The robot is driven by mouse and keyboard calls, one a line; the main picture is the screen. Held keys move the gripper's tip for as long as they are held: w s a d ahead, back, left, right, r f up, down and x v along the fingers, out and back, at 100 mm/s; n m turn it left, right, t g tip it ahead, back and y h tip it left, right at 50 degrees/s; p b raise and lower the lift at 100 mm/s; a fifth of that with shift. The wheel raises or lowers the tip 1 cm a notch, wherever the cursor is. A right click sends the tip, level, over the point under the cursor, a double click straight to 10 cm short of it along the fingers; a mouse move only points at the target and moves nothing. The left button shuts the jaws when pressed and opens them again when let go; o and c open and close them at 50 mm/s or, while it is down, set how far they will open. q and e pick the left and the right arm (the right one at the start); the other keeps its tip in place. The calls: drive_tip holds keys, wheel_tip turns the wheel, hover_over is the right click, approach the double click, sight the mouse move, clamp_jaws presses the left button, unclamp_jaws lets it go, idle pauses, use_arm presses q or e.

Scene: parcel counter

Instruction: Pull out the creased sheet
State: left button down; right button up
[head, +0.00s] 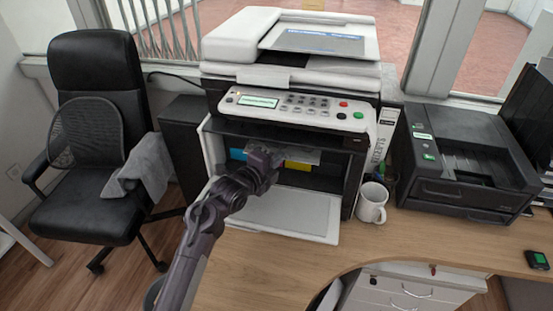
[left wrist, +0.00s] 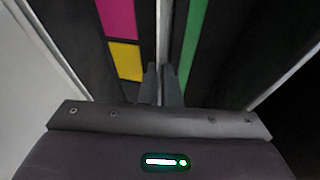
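The printer (head: 290,70) stands on the counter with its front door (head: 285,215) folded down. A pale grey creased sheet (head: 302,155) shows in the dark opening, just right of my left gripper (head: 272,163). In the left wrist view, the sheet is seen edge-on as a thin pale strip (left wrist: 163,35) running between the fingers of my left gripper (left wrist: 162,85). The fingers are close together and appear shut on it. The sheet's far end is hidden inside the printer. My right gripper is not in view.
Blue and yellow blocks (head: 298,166) show inside the opening. A white mug (head: 372,203) stands close to the right of the open door. A black printer (head: 465,160) is further right. A chair (head: 95,150) with a grey cloth is at left.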

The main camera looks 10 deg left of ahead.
use_arm(q)
drive_tip(key=shift+f, duration=0.1)
drive_tip(key=shift+s+p, duration=0.35)
drive_tip(key=shift+s, duration=0.15)
drive_tip(key=s+p, duration=0.2)
drive_tip(key=s, duration=0.3)
drive_tip(key=s+p, duration=0.1)
drive_tip(key=s, duration=0.4)
drive_tip(key=s+p, duration=0.2)
drive_tip(key=s, duration=0.3)
drive_tip(key=shift+s+r+p, duration=0.25)
drive_tip(key=shift+s+p, duration=0.05)
drive_tip(key=shift+s, duration=0.1)
drive_tip(key=s+r+p, duration=0.1)
drive_tip(key=s+p, duration=0.1)
drive_tip(key=s+r+p, duration=0.2)
